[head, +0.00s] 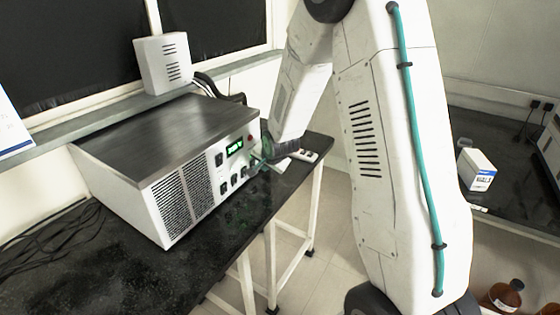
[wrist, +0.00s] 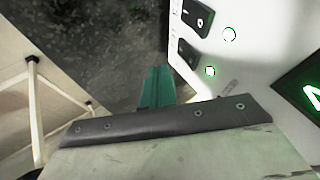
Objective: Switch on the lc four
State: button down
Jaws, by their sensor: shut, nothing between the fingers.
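A white instrument (head: 120,180) with a dark top stands on the black bench. Its front panel has a lit green display (head: 235,148), a red button and several black rocker switches (head: 234,180). I cannot read which one is lc four. My gripper (wrist: 157,82), with teal fingers, is shut and empty, close to the panel beside the lower switch. Contact cannot be told.
The black bench (head: 100,260) has loose black cables at its left. A white power strip (head: 304,155) lies behind my gripper. A slotted white box (head: 163,62) stands on the sill. A second bench at right bears a white carton (head: 476,169); a brown bottle (head: 503,296) stands below.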

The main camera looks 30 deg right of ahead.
jog(key=s+d+f+v, duration=0.1)
jog(key=v, duration=0.9)
jog(key=shift+s+a, duration=0.3)
jog(key=shift+s, duration=0.05)
jog(key=shift+r, duration=0.1)
jog(key=s+n+g, duration=0.5)
jog(key=s, duration=0.7)
jog(key=s+a+r+n, duration=0.3)
jog(key=s+a+r, duration=0.2)
jog(key=s, duration=0.5)
jog(key=s+a+r+n+g+y, duration=0.1)
jog(key=s+a+r+n, duration=0.2)
jog(key=s+r, duration=0.7)
jog(key=shift+a+n, duration=0.4)
jog(key=shift+a, duration=0.5)
jog(key=shift+d, duration=0.15)
